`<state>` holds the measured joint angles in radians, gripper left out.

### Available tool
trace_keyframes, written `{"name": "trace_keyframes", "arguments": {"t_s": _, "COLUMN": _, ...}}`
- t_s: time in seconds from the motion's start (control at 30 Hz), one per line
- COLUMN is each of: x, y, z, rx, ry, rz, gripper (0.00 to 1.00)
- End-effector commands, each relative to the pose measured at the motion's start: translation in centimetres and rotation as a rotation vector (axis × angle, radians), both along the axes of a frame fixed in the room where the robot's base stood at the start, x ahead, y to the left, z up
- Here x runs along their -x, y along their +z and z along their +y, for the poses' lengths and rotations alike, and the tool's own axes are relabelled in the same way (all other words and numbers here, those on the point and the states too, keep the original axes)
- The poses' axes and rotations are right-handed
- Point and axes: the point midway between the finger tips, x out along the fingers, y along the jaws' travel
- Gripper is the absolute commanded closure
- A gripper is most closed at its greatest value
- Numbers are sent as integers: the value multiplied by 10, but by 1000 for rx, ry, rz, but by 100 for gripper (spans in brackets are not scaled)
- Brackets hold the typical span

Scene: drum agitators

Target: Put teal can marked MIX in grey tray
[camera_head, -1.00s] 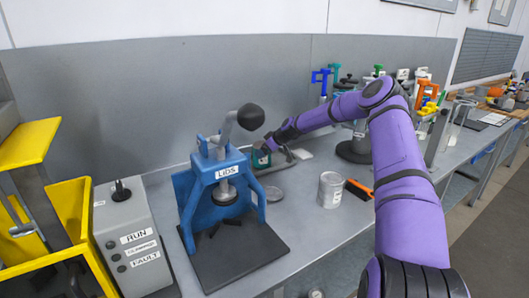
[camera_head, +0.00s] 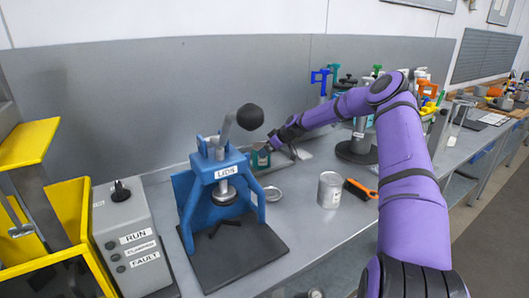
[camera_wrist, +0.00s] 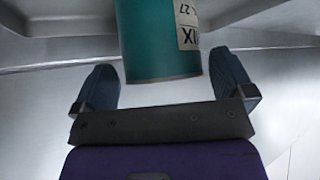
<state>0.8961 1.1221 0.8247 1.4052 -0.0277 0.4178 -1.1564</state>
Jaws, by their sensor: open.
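In the head view my gripper (camera_head: 273,146) is just right of the can. A grey raised rim, likely the grey tray (camera_wrist: 60,22), shows behind the can; whether the can is inside it I cannot tell.
The blue press (camera_head: 217,175) marked LIDS stands in front of the can. A control box (camera_head: 130,240) and yellow bin (camera_head: 75,215) are left.

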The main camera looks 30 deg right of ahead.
Motion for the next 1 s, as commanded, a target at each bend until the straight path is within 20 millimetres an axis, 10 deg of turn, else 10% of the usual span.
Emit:
{"name": "trace_keyframes", "arguments": {"t_s": 0.43, "x": 47, "y": 58, "z": -32, "rx": 1, "ry": -1, "rz": -2, "gripper": 0}}
{"name": "trace_keyframes", "arguments": {"t_s": 1.0, "x": 54, "y": 65, "z": -36, "rx": -1, "ry": 0, "rz": -1, "gripper": 0}}
